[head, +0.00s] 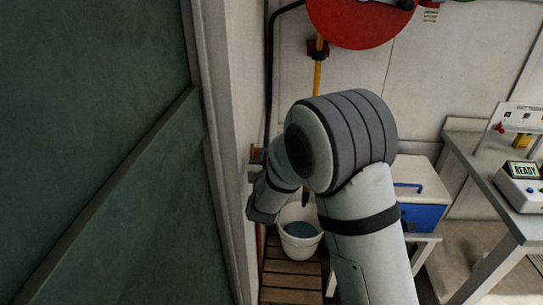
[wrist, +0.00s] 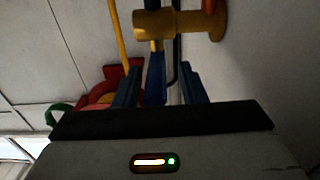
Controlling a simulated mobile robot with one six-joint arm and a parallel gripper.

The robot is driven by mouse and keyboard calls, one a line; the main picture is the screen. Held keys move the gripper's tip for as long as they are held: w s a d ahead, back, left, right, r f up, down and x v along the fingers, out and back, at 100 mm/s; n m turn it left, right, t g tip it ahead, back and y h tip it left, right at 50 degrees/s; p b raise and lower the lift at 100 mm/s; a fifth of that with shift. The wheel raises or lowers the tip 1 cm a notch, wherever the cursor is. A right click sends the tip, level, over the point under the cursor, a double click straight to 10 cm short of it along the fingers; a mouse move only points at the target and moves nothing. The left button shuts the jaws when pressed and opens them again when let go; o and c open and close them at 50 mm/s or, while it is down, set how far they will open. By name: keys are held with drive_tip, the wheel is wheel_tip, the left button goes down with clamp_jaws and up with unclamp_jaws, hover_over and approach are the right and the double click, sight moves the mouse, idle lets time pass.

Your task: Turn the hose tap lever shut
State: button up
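The brass hose tap (wrist: 158,24) is at the top of the wrist view, joined to a round flange (wrist: 217,20) on the wall. Its blue lever (wrist: 155,80) hangs from the tap towards my gripper (wrist: 160,78). My gripper is open, one dark blue finger on each side of the lever. A gap shows right of the lever; contact on the left is hard to tell. In the head view the tap (head: 257,155) is small on the wall, partly behind my arm. My fingertips are not clear there, and the lever is mostly hidden.
A white bucket (head: 299,238) stands on wooden slats (head: 291,280) below my arm. A red reel (head: 350,28) and yellow pipe (head: 317,75) are on the back wall. A blue-fronted box (head: 424,216) and a bench (head: 480,170) stand right. A green panel (head: 90,120) fills the left.

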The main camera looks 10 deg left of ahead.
drive_tip(key=shift+d, duration=0.1)
drive_tip(key=shift+s+f, duration=0.1)
drive_tip(key=shift+s, duration=0.2)
drive_tip(key=s, duration=0.2)
drive_tip(key=s+b, duration=0.1)
drive_tip(key=s, duration=0.1)
drive_tip(key=s+b, duration=0.1)
drive_tip(key=s, duration=0.2)
drive_tip(key=shift+s+d, duration=0.1)
drive_tip(key=shift+d, duration=0.15)
